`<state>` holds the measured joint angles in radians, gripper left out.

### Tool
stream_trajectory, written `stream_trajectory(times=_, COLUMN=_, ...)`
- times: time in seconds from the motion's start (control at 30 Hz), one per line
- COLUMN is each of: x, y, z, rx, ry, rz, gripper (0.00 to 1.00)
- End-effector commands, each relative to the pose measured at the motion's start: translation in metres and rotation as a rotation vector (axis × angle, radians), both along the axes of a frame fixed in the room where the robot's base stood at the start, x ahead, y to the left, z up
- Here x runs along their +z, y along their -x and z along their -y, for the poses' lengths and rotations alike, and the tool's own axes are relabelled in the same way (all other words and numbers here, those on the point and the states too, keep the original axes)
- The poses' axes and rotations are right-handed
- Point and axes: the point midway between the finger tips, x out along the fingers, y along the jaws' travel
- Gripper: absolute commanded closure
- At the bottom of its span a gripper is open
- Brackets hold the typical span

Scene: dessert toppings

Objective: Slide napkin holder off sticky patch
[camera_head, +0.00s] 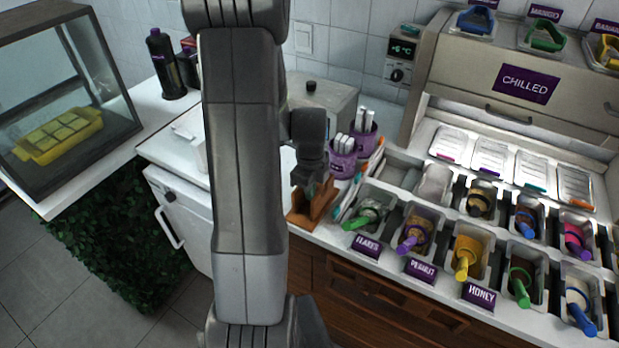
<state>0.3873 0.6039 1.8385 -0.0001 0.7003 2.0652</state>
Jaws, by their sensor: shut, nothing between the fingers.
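A brown wooden holder (318,208), which looks like the napkin holder, stands near the front edge of the white counter, just right of my upright arm. My gripper (305,187) points down at its upper left part, and its fingers are shut and empty. The fingertips overlap the holder in the picture; I cannot tell whether they touch it. My arm covers the counter to the left of the holder. I cannot make out a sticky patch; it may be hidden under the holder or behind my arm.
Purple cups with white utensils (343,157) stand behind the holder. Close on its right are leaning colored strips (358,185) and a topping tub with a green handle (368,212). A steel box (325,97) stands at the back. A glass case (65,100) is at left.

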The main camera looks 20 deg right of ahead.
Motion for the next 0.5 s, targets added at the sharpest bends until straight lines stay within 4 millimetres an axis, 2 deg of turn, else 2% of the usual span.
stream_trajectory(times=0.2, x=-0.015, y=0.0, z=0.0, rx=0.0, ry=0.0, rz=0.0, gripper=1.0)
stream_trajectory(times=0.5, x=-0.017, y=0.0, z=0.0, rx=0.0, ry=0.0, rz=0.001, gripper=1.0)
